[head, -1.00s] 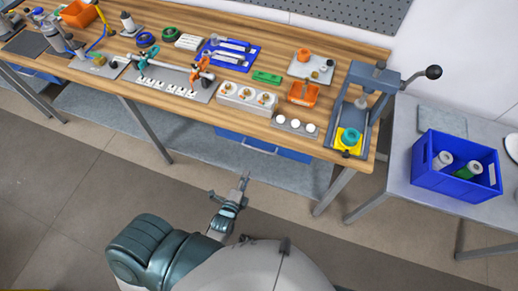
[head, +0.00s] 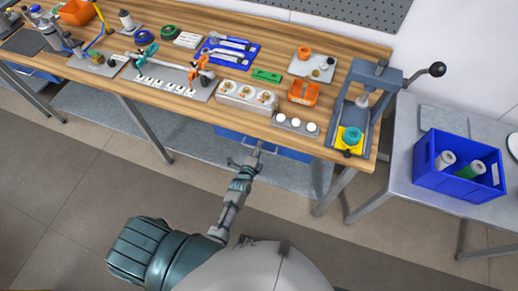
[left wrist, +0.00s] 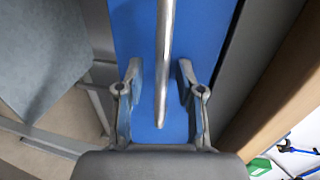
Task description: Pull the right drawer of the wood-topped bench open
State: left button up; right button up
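The blue right drawer (head: 288,154) sits under the right part of the wood-topped bench (head: 205,128), and its front looks closed. Its metal bar handle (left wrist: 165,50) shows in the left wrist view against the blue front (left wrist: 206,30). My left gripper (head: 248,157) is in front of the drawer in the head view. In the left wrist view its fingers (left wrist: 160,68) are spread, one on each side of the handle, with gaps between bar and fingers. My right gripper is in neither view.
The bench top holds several tools and fixtures, with a lever press (head: 367,100) at its right end. A bench leg (head: 333,190) stands right of my arm. A side table with a blue crate (head: 457,178) is further right. The floor (head: 110,190) before the bench is clear.

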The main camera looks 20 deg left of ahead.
pick_arm(q)
grip_shut()
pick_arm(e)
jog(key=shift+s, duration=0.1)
pick_arm(q)
jog(key=shift+s, duration=0.1)
